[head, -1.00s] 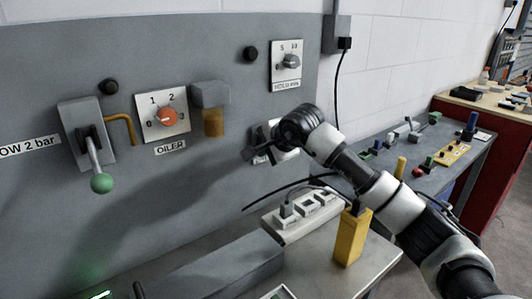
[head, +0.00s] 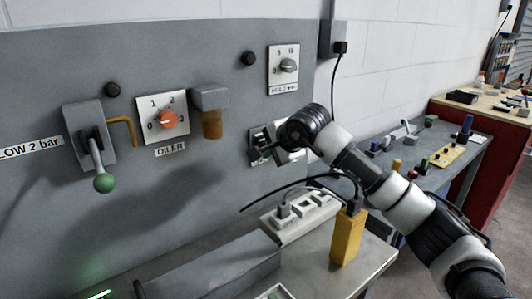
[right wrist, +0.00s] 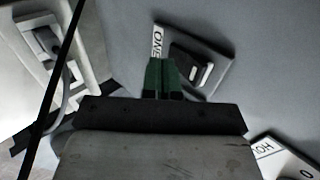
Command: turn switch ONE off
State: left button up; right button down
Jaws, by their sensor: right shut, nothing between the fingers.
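Switch ONE is a rocker switch (right wrist: 193,70) on a square plate (right wrist: 213,58) on the grey panel, with a white ONE label (right wrist: 158,40) beside it in the right wrist view. In the head view its plate (head: 257,133) is partly hidden behind my right gripper (head: 258,154). The right gripper is shut and empty. Its green fingertips (right wrist: 162,73) show close beside the rocker in the right wrist view; whether they touch it I cannot tell. The rocker's tilt is hard to read. My left gripper is not in view.
The panel also bears a green-knobbed lever (head: 103,183), an orange OILER dial (head: 168,120), an oiler cup (head: 211,123) and a HOLD dial (head: 288,65). Below the gripper stand a power strip (head: 300,215) with cables and a yellow post (head: 347,237).

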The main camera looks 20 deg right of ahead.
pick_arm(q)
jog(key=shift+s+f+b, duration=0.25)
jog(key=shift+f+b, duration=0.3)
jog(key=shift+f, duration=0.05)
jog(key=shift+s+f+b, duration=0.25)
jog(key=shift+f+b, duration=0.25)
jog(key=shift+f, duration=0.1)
pick_arm(e)
jog(key=s+d+r, duration=0.3)
jog(key=s+r, duration=0.2)
jog(key=s, duration=0.4)
jog(key=shift+s+d, duration=0.15)
jog(key=shift+s, duration=0.05)
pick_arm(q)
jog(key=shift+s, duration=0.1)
pick_arm(e)
jog(key=shift+s, duration=0.1)
